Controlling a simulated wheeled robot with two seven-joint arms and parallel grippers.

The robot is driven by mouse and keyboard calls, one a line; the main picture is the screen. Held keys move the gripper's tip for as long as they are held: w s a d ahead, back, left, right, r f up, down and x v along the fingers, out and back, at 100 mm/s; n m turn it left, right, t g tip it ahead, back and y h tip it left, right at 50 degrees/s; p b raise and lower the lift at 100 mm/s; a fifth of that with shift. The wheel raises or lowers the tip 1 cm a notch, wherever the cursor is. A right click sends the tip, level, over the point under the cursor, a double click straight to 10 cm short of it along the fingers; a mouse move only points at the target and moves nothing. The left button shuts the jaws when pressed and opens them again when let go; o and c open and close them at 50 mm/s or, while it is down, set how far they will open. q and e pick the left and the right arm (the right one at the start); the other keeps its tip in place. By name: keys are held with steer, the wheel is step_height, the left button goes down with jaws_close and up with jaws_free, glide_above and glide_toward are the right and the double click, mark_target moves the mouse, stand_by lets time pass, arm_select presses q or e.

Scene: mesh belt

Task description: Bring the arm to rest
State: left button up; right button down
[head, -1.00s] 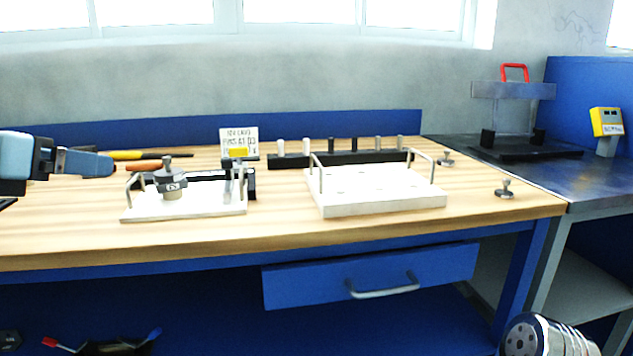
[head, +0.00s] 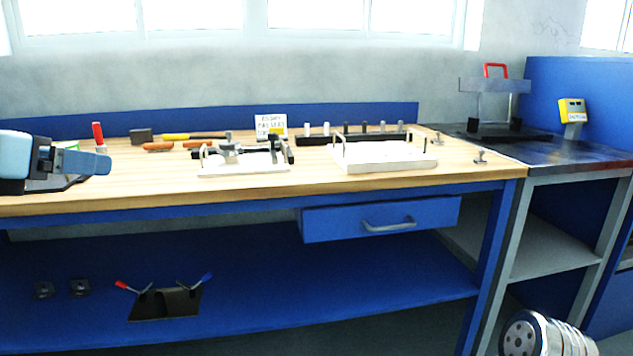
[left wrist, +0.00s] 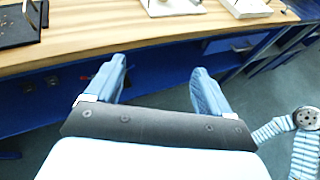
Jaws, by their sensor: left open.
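My left gripper (head: 92,163) comes in from the left in the head view, in front of the wooden bench (head: 140,185). In the left wrist view its two blue fingers (left wrist: 158,88) are spread apart with nothing between them. They point at the bench's front edge and are apart from it.
On the bench stand a white plate with handles and a clamp (head: 243,168), a larger white plate (head: 385,157), a black pin rack (head: 315,140) and several tools. A drawer (head: 380,218) sits below. A press-like stand (head: 495,105) stands right.

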arm_select(q)
steer(key=w+f+m+g, duration=0.1)
steer(key=w+f+m, duration=0.2)
steer(key=w+f, duration=0.5)
steer(key=w+f+m+g, duration=0.2)
steer(key=w+f, duration=0.2)
steer(key=f, duration=0.8)
steer(key=w+d+f+m+g, duration=0.1)
steer(key=d+f+m, duration=0.15)
steer(key=f, duration=0.75)
steer(key=w+d+f+m+g, duration=0.2)
steer(key=f+m, duration=0.2)
steer(key=f, duration=0.6)
steer(key=s+d+f+m+g, duration=0.1)
steer(key=s+d+f+m, duration=0.15)
steer(key=f, duration=0.35)
steer(key=s+d+f+m+g, duration=0.1)
steer(key=d+f+m, duration=0.15)
steer(key=f, duration=0.45)
steer(key=s+d+f+m+g, duration=0.2)
steer(key=s+d+f+m, duration=0.5)
steer(key=s+f, duration=0.2)
steer(key=s+d+f+m+g+h, duration=0.1)
steer(key=s+d+f+m+g, duration=0.1)
steer(key=s+d+f+m, duration=0.5)
steer(key=s+f, duration=0.3)
steer(key=s, duration=0.2)
steer(key=shift+f, duration=0.3)
